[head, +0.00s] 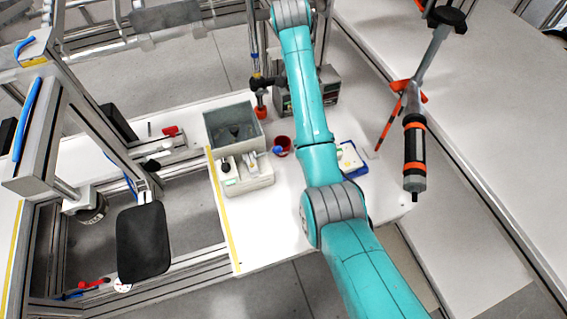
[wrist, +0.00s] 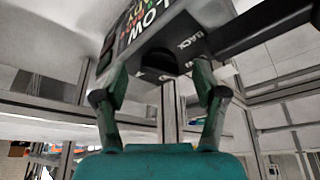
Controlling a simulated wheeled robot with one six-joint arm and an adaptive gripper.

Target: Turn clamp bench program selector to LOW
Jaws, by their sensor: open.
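The selector panel (wrist: 122,50) is a dark box in the upper part of the wrist view, with a large white LOW and coloured lettering beside it. BACK is printed farther right. A dark rounded knob (wrist: 158,64) stands out from its lower face. My gripper (wrist: 161,78) is open, with one finger on each side of the knob. A gap seems to show at both sides, but I cannot tell contact for sure. The knob's pointer setting is not readable. In the head view my arm runs off the top edge, and neither gripper nor selector can be made out.
A dark bar (wrist: 262,28) sticks out right of the panel in the wrist view. Aluminium frame posts stand behind. In the head view the white bench (head: 262,248) carries a grey bin (head: 234,127), a red cup (head: 283,143) and a blue tray (head: 354,170). A black-orange tool (head: 414,158) hangs right.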

